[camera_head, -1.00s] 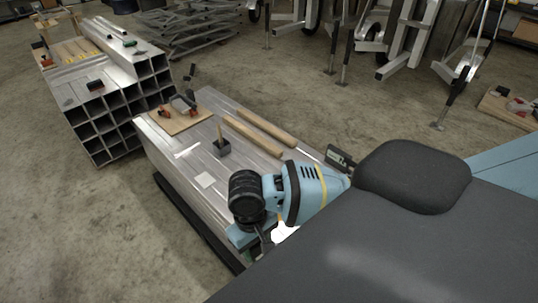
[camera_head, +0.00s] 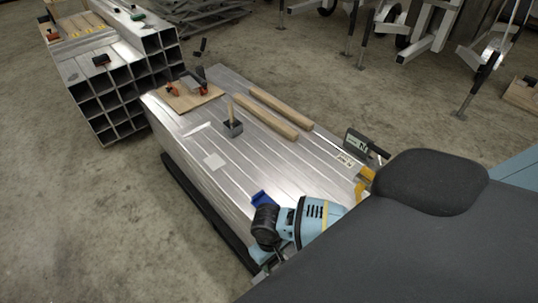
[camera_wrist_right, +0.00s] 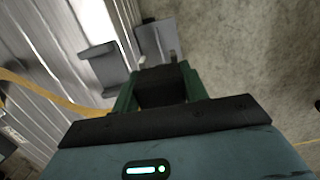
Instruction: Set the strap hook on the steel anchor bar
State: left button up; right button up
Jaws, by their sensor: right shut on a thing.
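My right gripper (camera_wrist_right: 160,82) is shut on a dark block-like piece (camera_wrist_right: 162,93), which looks like the strap hook; its hooked end is not clearly seen. A yellow strap (camera_wrist_right: 40,90) runs in from the left towards the gripper in the wrist view. Two grey plates, one left (camera_wrist_right: 103,60) and one right (camera_wrist_right: 157,38), stand just beyond the fingers. I cannot make out the anchor bar clearly.
The aluminium stack (camera_head: 232,180) carries two wooden bars (camera_head: 270,115), a mallet (camera_head: 232,125), and a board with clamps (camera_head: 190,97). A yellow and dark item (camera_head: 364,183) lies at its right edge. Square tubes (camera_head: 115,95) stand at left. The floor at lower left is clear.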

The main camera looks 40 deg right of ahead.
pick_arm(q)
jog(key=shift+w+d+f, duration=0.2)
jog(key=shift+w+f, duration=0.05)
jog(key=shift+w, duration=0.05)
pick_arm(e)
jog(key=f, duration=0.3)
jog(key=shift+d+f, duration=0.15)
jog(key=shift+d, duration=0.05)
pick_arm(q)
jog(key=shift+s+r, duration=0.1)
pick_arm(e)
jog(key=shift+s+f+b, duration=0.1)
jog(key=shift+f+b, duration=3.25)
jog(key=shift+f, duration=2.6)
pick_arm(q)
notch_tip(320, 180, down, 8)
jog(key=s+b, duration=0.1)
jog(key=b, duration=0.1)
jog(key=shift+s+g, duration=0.4)
pick_arm(e)
jog(key=shift+f, duration=1.8)
pick_arm(q)
jog(key=shift+a, duration=0.1)
